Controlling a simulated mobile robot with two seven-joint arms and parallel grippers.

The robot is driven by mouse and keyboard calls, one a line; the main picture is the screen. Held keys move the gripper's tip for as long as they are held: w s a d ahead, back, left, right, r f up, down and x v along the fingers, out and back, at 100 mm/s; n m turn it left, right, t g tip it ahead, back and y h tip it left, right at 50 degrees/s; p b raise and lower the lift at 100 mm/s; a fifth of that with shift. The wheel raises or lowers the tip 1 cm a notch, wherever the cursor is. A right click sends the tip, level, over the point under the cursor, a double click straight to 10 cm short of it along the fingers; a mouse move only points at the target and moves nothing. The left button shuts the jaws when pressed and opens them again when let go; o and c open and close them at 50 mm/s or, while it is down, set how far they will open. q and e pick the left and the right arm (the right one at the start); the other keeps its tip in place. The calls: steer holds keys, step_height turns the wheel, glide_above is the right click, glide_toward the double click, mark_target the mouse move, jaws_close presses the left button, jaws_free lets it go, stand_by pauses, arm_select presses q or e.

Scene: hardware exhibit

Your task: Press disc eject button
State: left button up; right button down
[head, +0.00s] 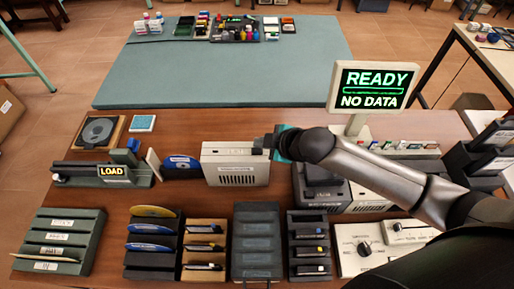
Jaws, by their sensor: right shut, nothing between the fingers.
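A beige box-shaped unit (236,172) with slotted vents, which looks like the disc drive, stands at the middle of the wooden table. A blue disc (182,166) is upright just left of it, beside a pale upright plate (153,161). My right gripper (264,143) is shut and empty at the box's upper right edge. It overlaps that edge in the picture; whether it touches is not clear. I cannot make out an eject button; the gripper may hide it. A screen (372,88) reads READY, NO DATA. My left gripper is not in view.
A dark device labelled LOAD (112,172) is at the left. Disc racks (150,246) and dark holders (256,243) line the front. A control panel with knobs (372,243) is at front right, below my right arm. A teal mat (215,80) lies behind.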

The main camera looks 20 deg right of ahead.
mark_target(261, 152)
steer(key=shift+f, duration=0.1)
stand_by(0.5)
steer(key=shift+f, duration=0.35)
steer(key=shift+f, duration=0.4)
stand_by(0.5)
stand_by(0.3)
steer(key=shift+r+p, duration=0.85)
steer(key=shift+p, duration=0.05)
step_height(261, 152, up, 5)
steer(key=p, duration=0.5)
steer(key=shift+r+p, duration=0.1)
steer(key=shift+p, duration=0.2)
stand_by(0.3)
